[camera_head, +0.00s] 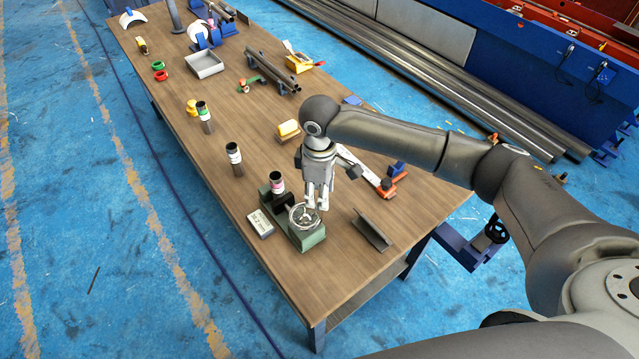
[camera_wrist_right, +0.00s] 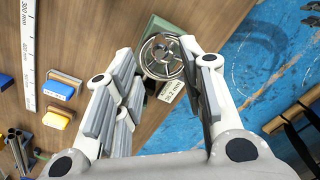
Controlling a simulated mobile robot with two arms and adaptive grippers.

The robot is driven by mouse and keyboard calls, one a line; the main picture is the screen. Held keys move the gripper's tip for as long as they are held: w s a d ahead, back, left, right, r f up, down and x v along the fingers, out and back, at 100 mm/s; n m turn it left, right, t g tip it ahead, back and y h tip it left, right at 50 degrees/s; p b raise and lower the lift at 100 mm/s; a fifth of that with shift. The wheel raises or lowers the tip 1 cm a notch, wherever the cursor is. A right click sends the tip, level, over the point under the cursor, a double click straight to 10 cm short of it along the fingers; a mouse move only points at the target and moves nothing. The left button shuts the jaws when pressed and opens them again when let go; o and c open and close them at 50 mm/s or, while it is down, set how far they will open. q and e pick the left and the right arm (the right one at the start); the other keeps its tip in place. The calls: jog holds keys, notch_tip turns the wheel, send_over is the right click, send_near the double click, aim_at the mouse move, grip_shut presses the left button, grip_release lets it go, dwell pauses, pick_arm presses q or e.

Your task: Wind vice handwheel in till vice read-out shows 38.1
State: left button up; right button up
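The green vice (camera_head: 309,240) stands near the front end of the wooden table, with a dark tube (camera_head: 277,184) upright at its far end. Its silver spoked handwheel (camera_head: 304,216) is on top at the near end. The grey read-out box (camera_head: 261,223) lies beside the vice; its figures are too small to read here. In the right wrist view a read-out label (camera_wrist_right: 171,91) seems to end in "2 mm". My right gripper (camera_head: 318,205) points down above the handwheel, fingers apart. In the right wrist view the handwheel (camera_wrist_right: 164,56) shows beyond and between the fingers; contact cannot be told. My left gripper is out of view.
Two more upright tubes (camera_head: 235,160) (camera_head: 205,118) stand farther back. A grey tray (camera_head: 204,64) and pipes (camera_head: 272,70) are at the back.

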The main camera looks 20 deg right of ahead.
notch_tip(320, 180, down, 6)
jog(key=b, duration=0.5)
jog(key=shift+b, duration=0.35)
jog(key=shift+r, duration=0.15)
jog(key=shift+p, duration=0.3)
jog(key=shift+p, duration=0.35)
grip_shut()
